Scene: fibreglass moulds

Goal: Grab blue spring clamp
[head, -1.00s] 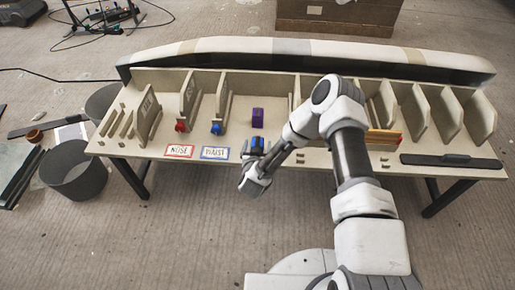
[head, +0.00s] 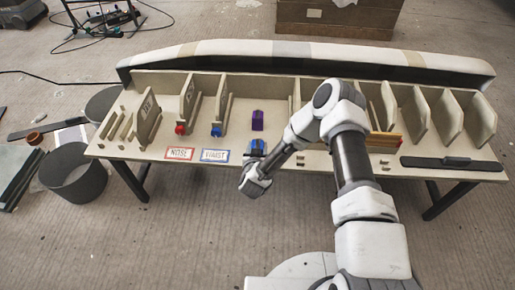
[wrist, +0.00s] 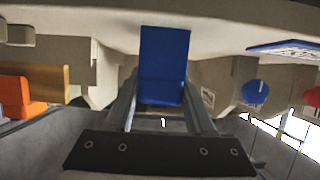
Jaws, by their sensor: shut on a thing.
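The blue spring clamp (head: 257,146) is at the front edge of the bench, in front of a purple clamp (head: 257,120). My gripper (head: 256,154) is shut on it from the front. In the wrist view the blue clamp (wrist: 165,55) shows as a blue block between my two grey fingers (wrist: 160,103). Its far end reaches past the fingertips. I cannot tell whether it still touches the bench top.
A red clamp (head: 180,128) and another blue piece (head: 216,130) sit by upright ribs to the left. Cards marked NOSE (head: 180,153) and WAIST (head: 215,156) lie at the front edge. A dark flat bar (head: 450,162) lies at right. Buckets (head: 75,175) stand on the floor at left.

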